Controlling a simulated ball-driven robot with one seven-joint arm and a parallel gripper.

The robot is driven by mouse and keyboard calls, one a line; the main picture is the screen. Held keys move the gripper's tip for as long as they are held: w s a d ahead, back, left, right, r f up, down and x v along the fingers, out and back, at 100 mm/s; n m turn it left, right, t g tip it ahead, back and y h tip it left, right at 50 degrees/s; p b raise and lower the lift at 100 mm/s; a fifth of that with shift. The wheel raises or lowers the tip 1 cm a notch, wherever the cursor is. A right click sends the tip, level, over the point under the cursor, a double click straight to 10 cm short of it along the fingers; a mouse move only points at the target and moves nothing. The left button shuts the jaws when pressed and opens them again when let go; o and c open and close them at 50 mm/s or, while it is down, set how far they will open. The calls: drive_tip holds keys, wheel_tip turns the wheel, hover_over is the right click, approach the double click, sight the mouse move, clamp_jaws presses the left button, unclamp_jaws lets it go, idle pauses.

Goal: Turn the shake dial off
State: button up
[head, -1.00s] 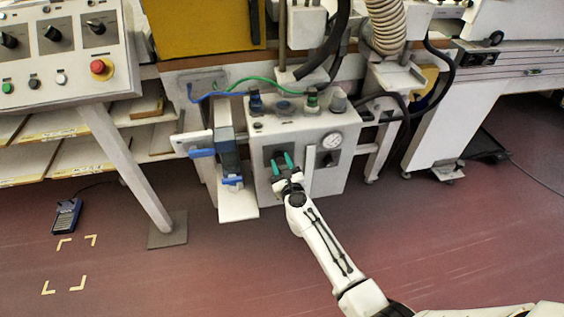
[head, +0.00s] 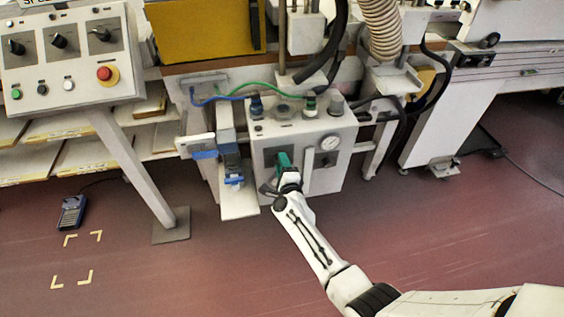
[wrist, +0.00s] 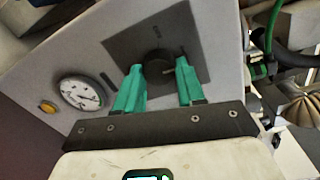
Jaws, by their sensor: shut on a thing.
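The dial (wrist: 157,60) is a dark round knob on a dark square plate (wrist: 122,40) on the front of a grey-white box (head: 332,180). My gripper (wrist: 158,74) has its two teal fingers on either side of the dial, shut on it. In the head view my gripper (head: 284,160) is at the left plate on the box front, and its fingers and wrist hide the dial. A small label shows on the plate in the wrist view, too small to read. The dial's pointer is not clear.
A round gauge (head: 331,142) sits right of the dial on the box. Blue and green hoses run to fittings on its top. A blue-and-grey clamp-like part (head: 231,165) stands close on the left. A control panel (head: 66,60) is at far left. Open floor lies in front.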

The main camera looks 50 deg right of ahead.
drive_tip(key=shift+a+n+h+p, duration=0.2)
drive_tip(key=shift+n+p, duration=0.55)
drive_tip(key=shift+n, duration=2.65)
drive_tip(key=shift+n+h+p, duration=0.3)
drive_tip(key=shift+n+p, duration=0.45)
drive_tip(key=shift+n, duration=2.65)
drive_tip(key=o, duration=1)
drive_tip(key=shift+w+g, duration=0.1)
drive_tip(key=shift+g, duration=0.2)
drive_tip(key=shift+o, duration=0.2)
drive_tip(key=p+v, duration=0.5)
drive_tip(key=v, duration=0.5)
drive_tip(key=shift+s+a, duration=0.2)
drive_tip(key=shift+s, duration=0.15)
